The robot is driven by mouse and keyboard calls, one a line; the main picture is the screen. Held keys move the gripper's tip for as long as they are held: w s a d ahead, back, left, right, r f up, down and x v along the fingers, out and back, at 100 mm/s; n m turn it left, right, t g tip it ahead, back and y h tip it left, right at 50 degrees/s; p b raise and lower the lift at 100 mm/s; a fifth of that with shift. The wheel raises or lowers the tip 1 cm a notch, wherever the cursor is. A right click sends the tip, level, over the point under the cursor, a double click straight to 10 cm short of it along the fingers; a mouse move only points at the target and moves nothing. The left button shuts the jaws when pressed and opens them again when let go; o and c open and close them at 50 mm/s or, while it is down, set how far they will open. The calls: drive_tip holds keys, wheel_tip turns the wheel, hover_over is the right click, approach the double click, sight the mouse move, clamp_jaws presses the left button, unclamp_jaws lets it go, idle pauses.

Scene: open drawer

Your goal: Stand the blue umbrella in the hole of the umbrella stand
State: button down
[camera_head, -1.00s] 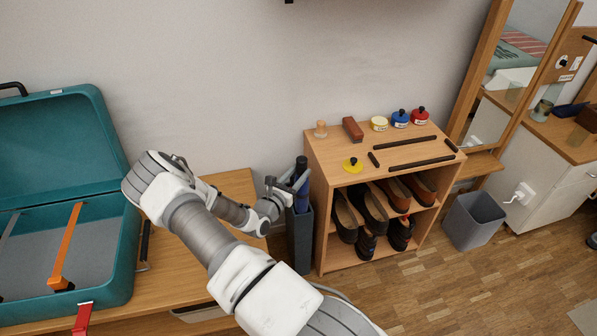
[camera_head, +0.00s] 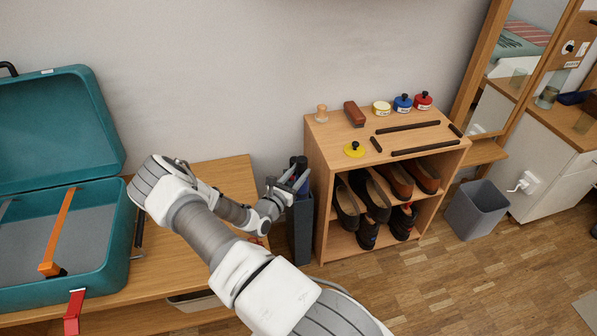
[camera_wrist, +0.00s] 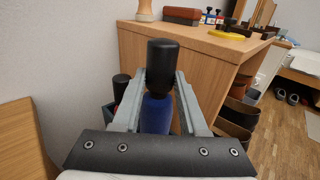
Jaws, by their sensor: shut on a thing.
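The blue umbrella (camera_head: 302,187) has a black handle at its top. It is upright in my gripper (camera_head: 298,181), at the mouth of the tall dark umbrella stand (camera_head: 300,238). In the wrist view my gripper (camera_wrist: 162,80) has its two fingers on either side of the umbrella (camera_wrist: 156,113), just below the black handle. The umbrella's lower end is hidden, so I cannot tell how deep it sits in the hole.
The wooden shoe shelf (camera_head: 318,200) stands close to the right of the stand, with polish tins and a brush on top. The wall is behind. A bench (camera_head: 235,180) with an open teal suitcase (camera_head: 110,265) is on the left. A grey bin (camera_head: 476,210) is farther right.

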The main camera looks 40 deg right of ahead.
sight(299, 164)
drive_tip(key=shift+f, duration=0.2)
drive_tip(key=shift+c, duration=1.8)
unclamp_jaws()
drive_tip(key=shift+f, duration=0.1)
drive_tip(key=shift+r, duration=0.5)
wheel_tip(299, 164, up, 3)
drive_tip(key=shift+r+p, duration=0.15)
drive_tip(key=shift+p, duration=0.95)
drive_tip(key=s+d+r+p, duration=0.4)
drive_tip(key=s+r, duration=0.3)
drive_tip(key=s, duration=0.4)
